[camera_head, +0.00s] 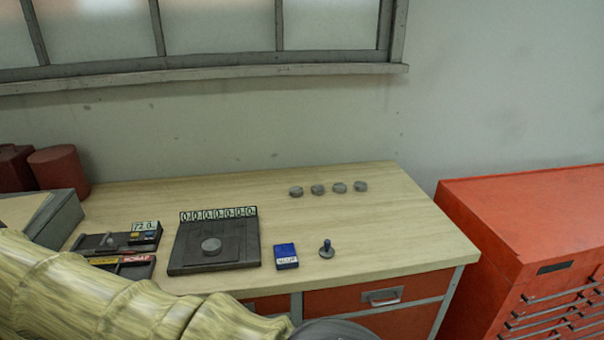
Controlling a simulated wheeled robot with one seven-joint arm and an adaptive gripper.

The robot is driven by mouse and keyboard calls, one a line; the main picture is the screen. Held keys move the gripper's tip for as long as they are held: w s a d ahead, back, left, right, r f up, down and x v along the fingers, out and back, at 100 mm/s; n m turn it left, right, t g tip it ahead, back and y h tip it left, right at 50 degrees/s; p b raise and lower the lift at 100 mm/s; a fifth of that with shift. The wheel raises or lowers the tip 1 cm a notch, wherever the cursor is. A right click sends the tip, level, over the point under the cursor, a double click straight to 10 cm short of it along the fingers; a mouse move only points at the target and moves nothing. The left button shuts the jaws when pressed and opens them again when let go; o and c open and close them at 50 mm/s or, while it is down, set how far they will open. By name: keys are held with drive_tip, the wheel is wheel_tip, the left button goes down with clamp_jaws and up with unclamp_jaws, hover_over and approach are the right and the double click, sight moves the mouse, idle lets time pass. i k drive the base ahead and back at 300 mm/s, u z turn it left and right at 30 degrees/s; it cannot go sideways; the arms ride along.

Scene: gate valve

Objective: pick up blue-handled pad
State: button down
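The blue-handled pad (327,249) stands upright on the wooden workbench (390,215), near its front edge. It has a thin dark blue handle on a round grey base. A small blue box (286,256) with a white label lies just left of it, apart from it. My arm comes in from the lower left, in front of the bench. Its end runs out of the bottom of the picture, so my gripper's fingers do not show.
Several grey discs (318,189) stand in a row at the back. Dark trays (115,243) lie at left. A red cabinet (520,225) stands right. The bench's right part is clear.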

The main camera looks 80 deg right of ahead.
sight(327, 252)
drive_tip(key=z, duration=2.65)
